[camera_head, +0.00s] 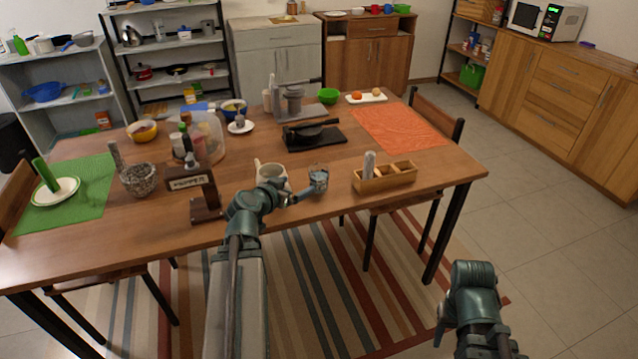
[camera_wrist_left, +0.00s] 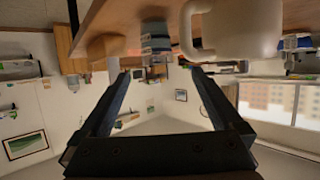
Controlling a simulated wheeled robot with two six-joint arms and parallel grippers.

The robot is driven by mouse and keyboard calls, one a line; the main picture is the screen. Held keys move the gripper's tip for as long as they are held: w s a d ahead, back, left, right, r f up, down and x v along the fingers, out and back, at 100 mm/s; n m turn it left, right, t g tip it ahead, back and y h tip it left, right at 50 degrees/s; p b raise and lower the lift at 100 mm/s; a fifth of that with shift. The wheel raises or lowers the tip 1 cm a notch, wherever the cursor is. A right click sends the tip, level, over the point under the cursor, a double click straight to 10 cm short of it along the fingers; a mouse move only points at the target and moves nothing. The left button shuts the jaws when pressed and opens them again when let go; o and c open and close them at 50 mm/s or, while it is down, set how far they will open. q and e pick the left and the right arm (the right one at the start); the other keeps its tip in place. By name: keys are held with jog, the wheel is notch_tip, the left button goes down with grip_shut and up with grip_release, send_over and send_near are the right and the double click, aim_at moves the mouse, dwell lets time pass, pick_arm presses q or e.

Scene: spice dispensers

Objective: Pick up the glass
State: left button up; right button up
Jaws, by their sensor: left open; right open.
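A clear bluish glass (camera_head: 318,180) stands on the wooden table near its front edge, just right of a white mug (camera_head: 268,172). My left gripper (camera_head: 297,194) is open and empty, low at the front of the table between the mug and the glass. In the left wrist view, which is upside down, the open fingers (camera_wrist_left: 155,70) are spread apart. The glass (camera_wrist_left: 155,37) and the mug (camera_wrist_left: 235,30) show beyond them at the top. My right gripper (camera_head: 442,335) is low at the right, away from the table; its fingers are mostly hidden.
A wooden divided box (camera_head: 385,181) stands right of the glass. A dark wooden stand (camera_head: 203,205) is left of the mug. An orange mat (camera_head: 400,128) covers the right end of the table (camera_head: 335,205).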

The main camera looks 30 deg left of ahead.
aim_at(313, 178)
pick_arm(q)
jog(key=b+x, duration=0.3)
jog(key=x, duration=0.5)
jog(key=shift+f, duration=0.1)
jog(key=shift+w, duration=0.25)
jog(key=shift+w, duration=0.1)
jog(key=x, duration=0.1)
jog(key=b+x, duration=0.1)
jog(key=x, duration=0.3)
jog(key=shift+w+d+b, duration=0.1)
jog(key=shift+d+b, duration=0.2)
jog(key=shift+r, duration=0.25)
jog(key=shift+c, duration=0.3)
jog(key=c, duration=1.5)
jog(key=shift+r, duration=0.1)
